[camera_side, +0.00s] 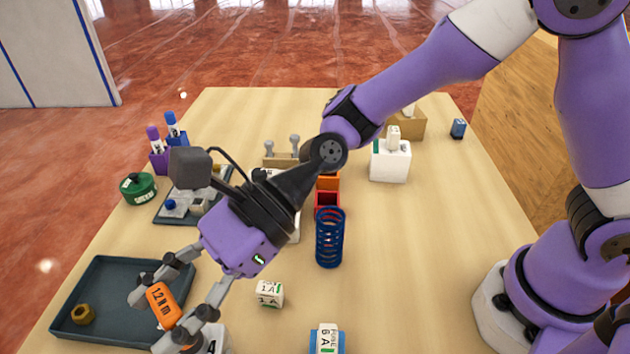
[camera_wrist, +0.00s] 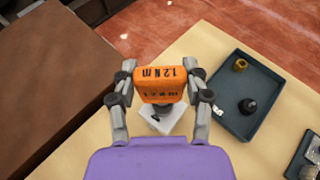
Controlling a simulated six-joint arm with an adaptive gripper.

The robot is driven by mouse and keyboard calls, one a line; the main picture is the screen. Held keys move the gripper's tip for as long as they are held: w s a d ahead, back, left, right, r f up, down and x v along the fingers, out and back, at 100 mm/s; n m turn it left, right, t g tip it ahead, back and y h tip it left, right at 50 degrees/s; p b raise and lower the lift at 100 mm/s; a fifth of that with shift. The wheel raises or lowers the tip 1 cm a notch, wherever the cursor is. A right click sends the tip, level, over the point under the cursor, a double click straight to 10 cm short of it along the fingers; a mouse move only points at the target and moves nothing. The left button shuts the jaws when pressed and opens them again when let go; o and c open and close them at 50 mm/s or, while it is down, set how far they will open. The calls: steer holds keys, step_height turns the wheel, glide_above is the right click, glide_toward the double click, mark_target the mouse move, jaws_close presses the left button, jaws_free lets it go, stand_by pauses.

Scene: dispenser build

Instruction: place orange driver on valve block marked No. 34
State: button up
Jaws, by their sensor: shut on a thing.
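My gripper (camera_side: 163,318) is at the front left of the table, shut on the orange driver (camera_side: 161,304) marked 1.2 N m. In the wrist view the driver (camera_wrist: 160,85) sits between both fingers. A white block (camera_side: 213,340) shows partly at the bottom edge of the side view, with a "4" visible; the rest of its marking is hidden or cut off. In the wrist view a white block (camera_wrist: 168,124) lies under the driver, partly hidden by it. I cannot tell whether the driver touches the block.
A dark tray (camera_side: 122,264) with a brass nut (camera_side: 83,314) lies left of the gripper; the wrist view shows a black round piece (camera_wrist: 247,106) in it. A small white block marked 1A (camera_side: 269,293), a blue coil (camera_side: 329,238) and a blue-and-white block (camera_side: 327,340) stand right.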

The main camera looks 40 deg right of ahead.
steer(key=o, duration=1.3)
steer(key=shift+f, duration=0.1)
steer(key=shift+c, duration=0.2)
steer(key=shift+d+r, duration=0.1)
steer(key=shift+r, duration=0.1)
steer(key=s+d+r+n+t+h, duration=0.1)
steer(key=d+n+h, duration=0.3)
steer(key=d, duration=0.7)
steer(key=s+d+r+n+t+h, duration=0.1)
steer(key=d+n+t+h, duration=0.1)
steer(key=d+n+h, duration=0.3)
steer(key=s+d+r+n+t+h, duration=0.1)
steer(key=d+n+h, duration=0.3)
steer(key=d+n, duration=0.5)
steer(key=d+t, duration=0.1)
steer(key=d, duration=0.9)
steer(key=shift+s+r+t+h, duration=0.15)
steer(key=shift+s+t+h, duration=0.15)
steer(key=shift+s, duration=0.1)
